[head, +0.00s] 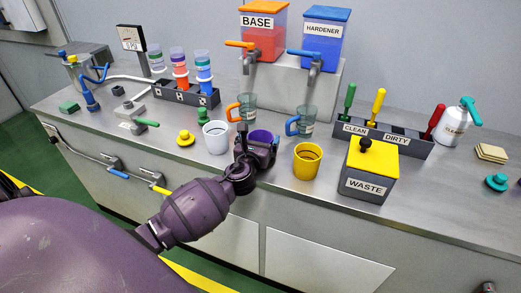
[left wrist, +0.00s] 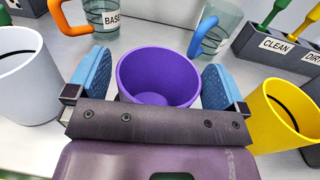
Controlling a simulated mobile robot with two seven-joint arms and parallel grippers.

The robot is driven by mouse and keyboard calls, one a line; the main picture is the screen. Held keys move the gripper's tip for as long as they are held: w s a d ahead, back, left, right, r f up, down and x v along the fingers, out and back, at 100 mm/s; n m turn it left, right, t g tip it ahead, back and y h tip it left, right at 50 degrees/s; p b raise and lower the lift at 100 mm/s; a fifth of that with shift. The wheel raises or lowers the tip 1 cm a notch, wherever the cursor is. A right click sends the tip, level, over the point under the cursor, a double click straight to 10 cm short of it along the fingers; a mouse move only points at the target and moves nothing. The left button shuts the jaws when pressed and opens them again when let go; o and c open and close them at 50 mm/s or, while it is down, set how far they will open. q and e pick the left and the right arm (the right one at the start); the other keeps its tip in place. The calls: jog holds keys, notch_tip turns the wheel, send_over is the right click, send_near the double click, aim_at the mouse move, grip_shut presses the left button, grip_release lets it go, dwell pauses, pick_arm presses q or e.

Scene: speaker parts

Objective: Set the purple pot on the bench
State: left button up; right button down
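The purple pot (head: 261,136) stands in the front row on the bench (head: 235,178), between a white cup and a yellow cup. In the left wrist view the purple pot (left wrist: 158,80) is upright, empty and centred between my fingers. My left gripper (head: 257,148) reaches around it from the front. Its blue finger pads flank the pot in the left wrist view (left wrist: 157,82), with a narrow gap that looks free of contact. The pot's base is hidden behind my gripper, so its contact with the bench cannot be seen. My right gripper is out of view.
The white cup (head: 215,138) is close on the left and the yellow cup (head: 307,162) close on the right. Two handled jugs (head: 246,107) (head: 305,122) stand behind. The waste box (head: 368,172) stands further right. The bench's front edge is near.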

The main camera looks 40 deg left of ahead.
pick_arm(q)
jog(key=c, duration=0.8)
